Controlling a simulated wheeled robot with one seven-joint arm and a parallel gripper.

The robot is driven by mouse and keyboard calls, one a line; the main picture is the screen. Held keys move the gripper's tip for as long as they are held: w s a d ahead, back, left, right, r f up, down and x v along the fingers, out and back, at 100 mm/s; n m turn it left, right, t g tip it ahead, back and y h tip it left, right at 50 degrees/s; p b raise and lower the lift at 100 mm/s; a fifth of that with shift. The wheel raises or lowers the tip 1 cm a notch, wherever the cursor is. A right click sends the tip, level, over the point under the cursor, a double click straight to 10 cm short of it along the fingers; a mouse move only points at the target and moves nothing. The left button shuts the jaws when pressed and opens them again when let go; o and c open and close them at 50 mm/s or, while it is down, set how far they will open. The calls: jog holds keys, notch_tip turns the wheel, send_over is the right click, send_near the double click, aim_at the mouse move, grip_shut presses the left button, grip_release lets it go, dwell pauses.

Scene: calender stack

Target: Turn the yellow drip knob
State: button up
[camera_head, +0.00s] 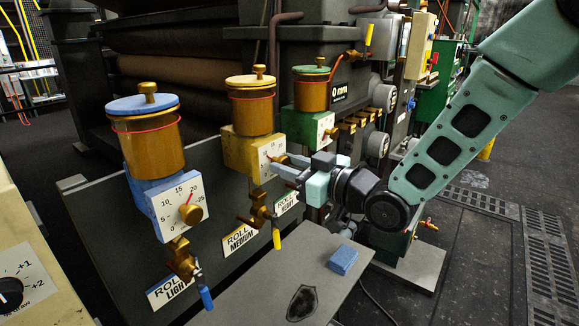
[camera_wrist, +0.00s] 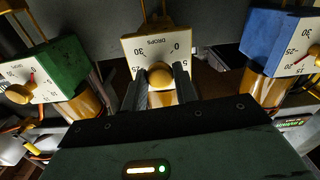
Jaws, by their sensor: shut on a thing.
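The yellow drip oiler is the middle one of three, with a yellow box (camera_head: 239,153) under an amber glass cup (camera_head: 251,110). Its white dial (camera_wrist: 157,44) appears upside down in the wrist view, with DROPS, 30, 0 and 5 readable. The round brass-coloured drip knob (camera_wrist: 161,77) sits in front of the dial. My gripper (camera_head: 279,166) reaches in from the right and is shut on this knob, one dark finger on each side of it in the wrist view (camera_wrist: 160,84). The fingers hide part of the dial, and its pointer cannot be made out.
The blue oiler (camera_head: 177,211) stands to the left and the green oiler (camera_head: 314,128) to the right, close by. Brass valves with coloured handles hang below. A grey table (camera_head: 265,295) with a blue block (camera_head: 343,260) is in front. Open floor lies right.

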jog(key=m+p, duration=0.1)
jog(key=m, duration=0.3)
jog(key=shift+m, duration=0.3)
jog(key=m+p, duration=0.1)
jog(key=m, duration=0.3)
jog(key=shift+m+p, duration=0.3)
jog(key=shift+p, duration=0.1)
jog(key=m+p, duration=0.2)
jog(key=m, duration=0.3)
jog(key=shift+m+p, duration=1.05)
jog(key=shift+m, duration=1.15)
jog(key=shift+f, duration=0.1)
jog(key=o, duration=1)
jog(key=shift+c, duration=0.2)
